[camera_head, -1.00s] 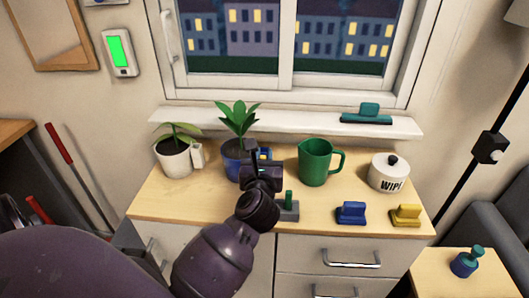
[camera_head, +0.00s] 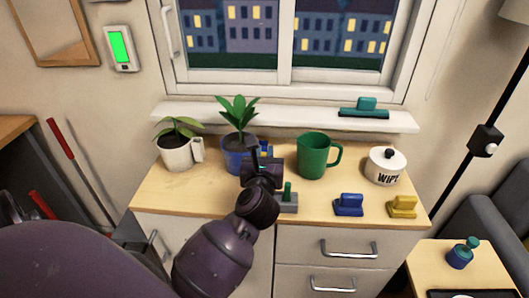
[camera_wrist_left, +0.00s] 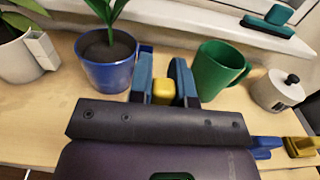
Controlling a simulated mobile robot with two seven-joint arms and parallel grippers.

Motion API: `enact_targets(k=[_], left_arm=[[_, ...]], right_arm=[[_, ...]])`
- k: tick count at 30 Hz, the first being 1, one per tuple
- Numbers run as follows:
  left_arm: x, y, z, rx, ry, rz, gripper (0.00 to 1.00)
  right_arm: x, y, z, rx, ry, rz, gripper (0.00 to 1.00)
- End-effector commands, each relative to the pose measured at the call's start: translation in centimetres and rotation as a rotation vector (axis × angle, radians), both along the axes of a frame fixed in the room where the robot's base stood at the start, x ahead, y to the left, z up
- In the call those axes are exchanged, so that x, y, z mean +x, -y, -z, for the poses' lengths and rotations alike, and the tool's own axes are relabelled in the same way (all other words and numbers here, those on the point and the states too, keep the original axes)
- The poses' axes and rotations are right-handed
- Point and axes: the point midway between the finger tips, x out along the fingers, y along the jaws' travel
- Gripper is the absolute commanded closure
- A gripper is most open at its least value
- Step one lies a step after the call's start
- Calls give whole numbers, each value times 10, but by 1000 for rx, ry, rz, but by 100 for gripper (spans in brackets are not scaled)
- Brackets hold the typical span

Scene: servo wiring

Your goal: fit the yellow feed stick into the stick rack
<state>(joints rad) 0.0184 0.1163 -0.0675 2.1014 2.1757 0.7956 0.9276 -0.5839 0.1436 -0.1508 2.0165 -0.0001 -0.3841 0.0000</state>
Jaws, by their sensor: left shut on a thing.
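My left gripper (camera_head: 258,158) is over the wooden top, in front of the blue plant pot (camera_head: 233,160). In the left wrist view its two blue-grey fingers (camera_wrist_left: 163,82) are shut on a yellow block-like piece (camera_wrist_left: 163,92), which looks like the yellow feed stick. Only its near end shows; its far end is hidden. A grey base with an upright green peg (camera_head: 288,201) stands just right of my left wrist, partly hidden by it; I cannot tell whether it is the stick rack. A white sleeve (camera_head: 197,150) sits on the white pot's side. My right gripper is out of view.
A green mug (camera_head: 313,157) stands right of the gripper, with a white lidded pot (camera_head: 385,167) farther right. A blue block (camera_head: 348,205) and a yellow block (camera_head: 402,207) lie near the front edge. The white plant pot (camera_head: 175,155) is at left.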

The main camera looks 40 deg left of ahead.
Motion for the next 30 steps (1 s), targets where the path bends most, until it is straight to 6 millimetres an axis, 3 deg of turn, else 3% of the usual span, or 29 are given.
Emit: enact_targets(k=[4, 16, 30], left_arm=[[0, 0, 16, 0, -6, 0, 100], [0, 0, 48, 0, -7, 1, 100], [0, 0, 53, -1, -1, 0, 100]], right_arm=[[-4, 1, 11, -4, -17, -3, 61], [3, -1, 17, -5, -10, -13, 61], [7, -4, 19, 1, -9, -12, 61]])
